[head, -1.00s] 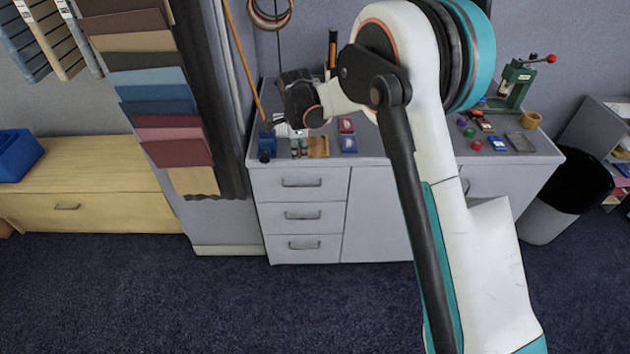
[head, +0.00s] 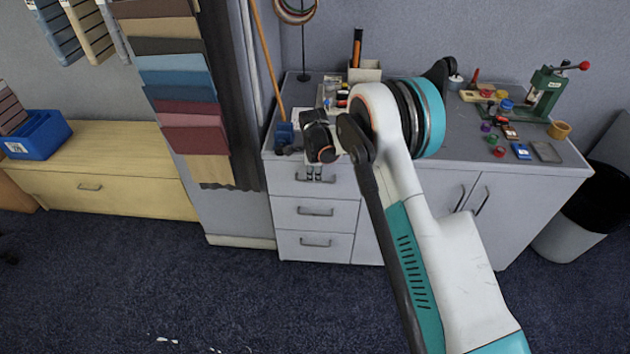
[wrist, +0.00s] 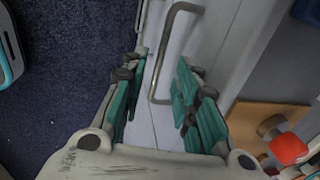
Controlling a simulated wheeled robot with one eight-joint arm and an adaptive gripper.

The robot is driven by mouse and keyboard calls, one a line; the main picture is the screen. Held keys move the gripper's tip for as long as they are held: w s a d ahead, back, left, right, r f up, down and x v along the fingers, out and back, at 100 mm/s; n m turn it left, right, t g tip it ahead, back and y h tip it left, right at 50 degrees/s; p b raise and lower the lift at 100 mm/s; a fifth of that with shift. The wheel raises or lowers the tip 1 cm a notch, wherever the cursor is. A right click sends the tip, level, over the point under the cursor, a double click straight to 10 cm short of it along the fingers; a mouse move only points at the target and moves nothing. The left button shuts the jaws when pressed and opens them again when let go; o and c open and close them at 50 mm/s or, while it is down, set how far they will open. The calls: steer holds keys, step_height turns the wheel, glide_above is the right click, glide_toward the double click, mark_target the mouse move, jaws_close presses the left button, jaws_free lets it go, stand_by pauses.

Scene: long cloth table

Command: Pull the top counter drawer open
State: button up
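The grey counter has a stack of drawers at its left, and the top counter drawer (head: 343,187) looks shut, its front in line with those below. In the wrist view, the handle (wrist: 166,50) runs up between the teal finger pads of my gripper (wrist: 155,97). The fingers are apart, one on each side of the handle's line, with a gap on both sides. I cannot tell how deep the handle sits between them.
Two lower drawers (head: 317,212) and cupboard doors (head: 455,205) are below the counter top (head: 450,150). Small items and a green press (head: 545,92) stand on top. A yellow bench (head: 110,190) is at left, a dark bin (head: 580,220) at right.

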steer(key=shift+w+f+b, duration=0.15)
steer(key=shift+f+b, duration=0.05)
steer(key=shift+f, duration=0.6)
steer(key=shift+w+f+b, duration=0.15)
steer(key=shift+f, duration=0.65)
jaws_close()
steer(key=shift+s, duration=0.1)
